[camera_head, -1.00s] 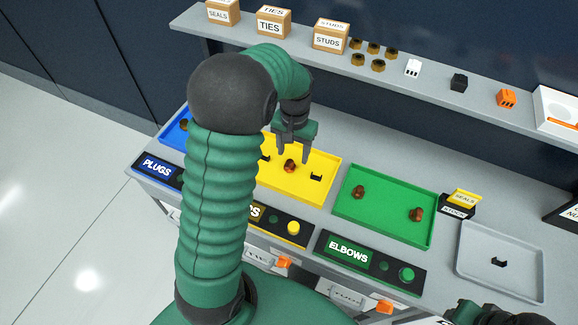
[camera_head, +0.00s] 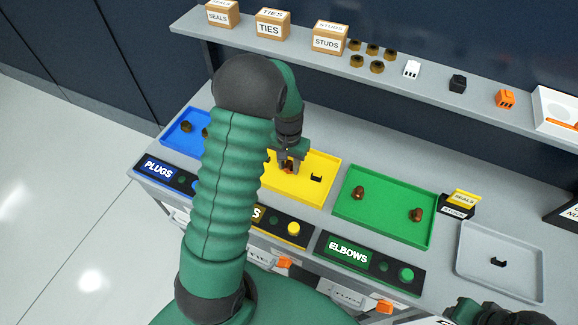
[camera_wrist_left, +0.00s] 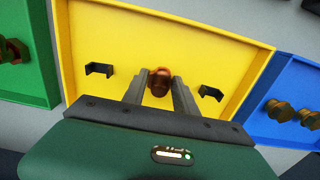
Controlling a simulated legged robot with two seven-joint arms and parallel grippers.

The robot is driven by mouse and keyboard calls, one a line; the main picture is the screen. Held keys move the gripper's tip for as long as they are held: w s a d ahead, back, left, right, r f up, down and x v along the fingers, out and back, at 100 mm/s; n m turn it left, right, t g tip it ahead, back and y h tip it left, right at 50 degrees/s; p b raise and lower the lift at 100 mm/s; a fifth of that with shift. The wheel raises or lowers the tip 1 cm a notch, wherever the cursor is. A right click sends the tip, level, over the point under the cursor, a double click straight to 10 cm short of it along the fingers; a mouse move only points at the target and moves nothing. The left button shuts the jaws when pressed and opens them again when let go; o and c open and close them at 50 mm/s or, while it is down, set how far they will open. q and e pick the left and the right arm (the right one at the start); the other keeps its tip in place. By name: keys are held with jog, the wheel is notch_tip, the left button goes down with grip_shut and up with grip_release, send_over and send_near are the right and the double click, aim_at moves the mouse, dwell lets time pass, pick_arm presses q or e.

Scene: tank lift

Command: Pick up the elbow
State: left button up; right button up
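A copper-brown elbow (camera_wrist_left: 159,82) lies in the yellow tray (camera_wrist_left: 215,50). It also shows partly hidden between my fingers in the head view (camera_head: 288,169). My left gripper (camera_head: 291,163) points down into this tray. In the left wrist view its fingers (camera_wrist_left: 160,85) stand on either side of the elbow, open and close to it; firm contact does not show. Two similar brown pieces lie in the green tray, one at left (camera_head: 358,193) and one at right (camera_head: 416,214). Part of my right arm shows at the bottom right edge, its fingers unclear.
Black clips (camera_wrist_left: 99,69) (camera_wrist_left: 210,92) lie on both sides of the elbow. The green tray (camera_head: 385,220) and blue tray (camera_head: 178,139) flank the yellow one. A grey tray (camera_head: 480,277) holds a black clip (camera_head: 498,262). A shelf (camera_head: 425,87) with boxes runs behind.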

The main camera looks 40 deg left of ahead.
pick_arm(q)
jog(key=shift+d, duration=0.1)
grip_shut()
jog(key=shift+r, duration=0.15)
